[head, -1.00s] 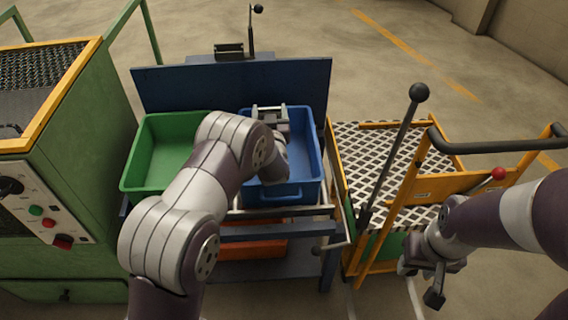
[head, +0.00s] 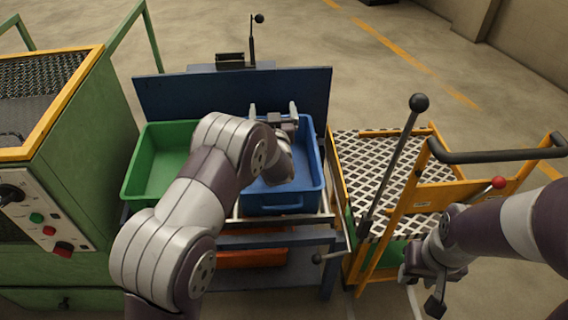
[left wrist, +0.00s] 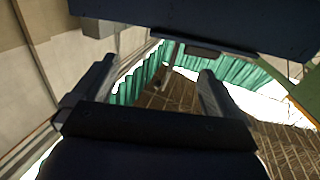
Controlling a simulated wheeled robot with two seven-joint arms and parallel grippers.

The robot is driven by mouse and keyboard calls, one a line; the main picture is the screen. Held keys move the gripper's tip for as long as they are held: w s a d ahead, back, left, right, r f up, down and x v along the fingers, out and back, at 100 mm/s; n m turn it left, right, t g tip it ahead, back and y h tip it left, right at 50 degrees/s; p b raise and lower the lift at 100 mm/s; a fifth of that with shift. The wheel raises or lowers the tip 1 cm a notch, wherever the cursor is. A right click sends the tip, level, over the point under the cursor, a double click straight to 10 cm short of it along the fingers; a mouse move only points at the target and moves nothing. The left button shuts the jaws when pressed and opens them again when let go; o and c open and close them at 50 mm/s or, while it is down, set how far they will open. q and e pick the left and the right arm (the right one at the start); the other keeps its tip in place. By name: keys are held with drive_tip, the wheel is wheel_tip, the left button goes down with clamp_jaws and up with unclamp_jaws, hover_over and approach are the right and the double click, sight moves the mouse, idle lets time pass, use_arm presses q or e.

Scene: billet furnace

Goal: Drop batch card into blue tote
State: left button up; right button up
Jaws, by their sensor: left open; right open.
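The blue tote (head: 285,201) stands on the bench in the middle of the head view. My left arm reaches over it. My left gripper (head: 273,108) is at the tote's far side, with its two fingers spread apart and pointing away from me. The left wrist view shows the same open fingers (left wrist: 155,90) with nothing between them. I do not see a batch card in any view; my arm hides part of the tote's inside. My right gripper (head: 430,287) is open and empty, low at the right beside the yellow cart.
A green tote (head: 160,165) stands left of the blue one. A dark blue panel (head: 180,93) rises behind both. The green machine (head: 85,150) is at left. The yellow cart (head: 400,205) with a black-knobbed lever (head: 395,160) is at right.

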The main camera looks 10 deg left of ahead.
use_arm(q)
drive_tip(key=s+d+r+p, duration=0.1)
drive_tip(key=s+d+r, duration=0.2)
drive_tip(key=d+r, duration=0.3)
drive_tip(key=d, duration=0.4)
drive_tip(key=shift+d, duration=0.25)
